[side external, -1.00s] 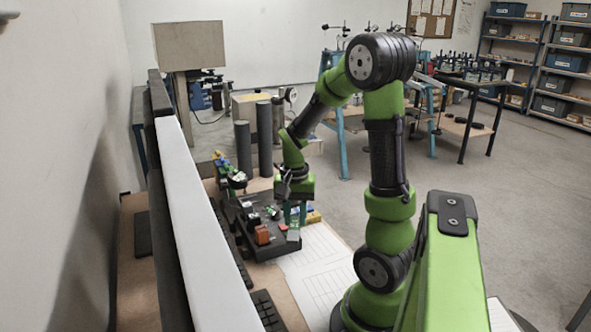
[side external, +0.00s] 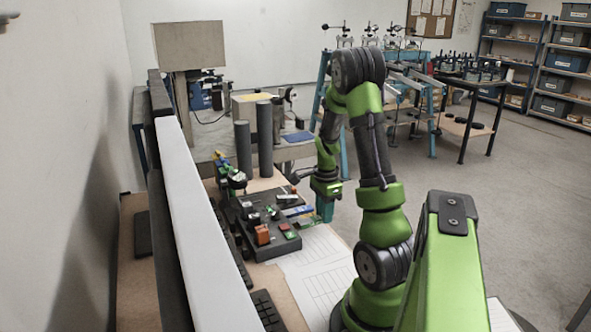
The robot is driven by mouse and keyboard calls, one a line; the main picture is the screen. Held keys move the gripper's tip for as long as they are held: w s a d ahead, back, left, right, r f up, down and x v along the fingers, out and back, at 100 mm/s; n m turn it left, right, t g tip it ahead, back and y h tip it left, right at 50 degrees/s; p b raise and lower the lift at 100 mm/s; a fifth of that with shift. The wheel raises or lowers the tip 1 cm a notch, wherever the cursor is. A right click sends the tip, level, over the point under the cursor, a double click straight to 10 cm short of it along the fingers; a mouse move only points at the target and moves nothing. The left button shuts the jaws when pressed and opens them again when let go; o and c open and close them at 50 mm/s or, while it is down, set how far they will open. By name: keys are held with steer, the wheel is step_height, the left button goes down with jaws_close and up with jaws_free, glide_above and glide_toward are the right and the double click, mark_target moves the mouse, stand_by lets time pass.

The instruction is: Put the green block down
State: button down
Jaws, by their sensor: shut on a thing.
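My gripper (side external: 325,212) points down at the right edge of the work area, just right of the black tray (side external: 268,247). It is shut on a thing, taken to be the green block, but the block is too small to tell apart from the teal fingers. The height of the fingertips above the table is hard to judge. On the tray are an orange-red block (side external: 262,235) and a small green piece (side external: 290,235).
Two dark upright cylinders (side external: 265,140) stand behind the tray. A white sheet with printed lines (side external: 315,265) lies in front. A long white-topped wall (side external: 195,210) runs along the left.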

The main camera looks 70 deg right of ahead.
steer(key=shift+f, duration=2)
steer(key=shift+f, duration=0.1)
steer(key=c, duration=0.8)
jaws_free()
steer(key=shift+c, duration=0.2)
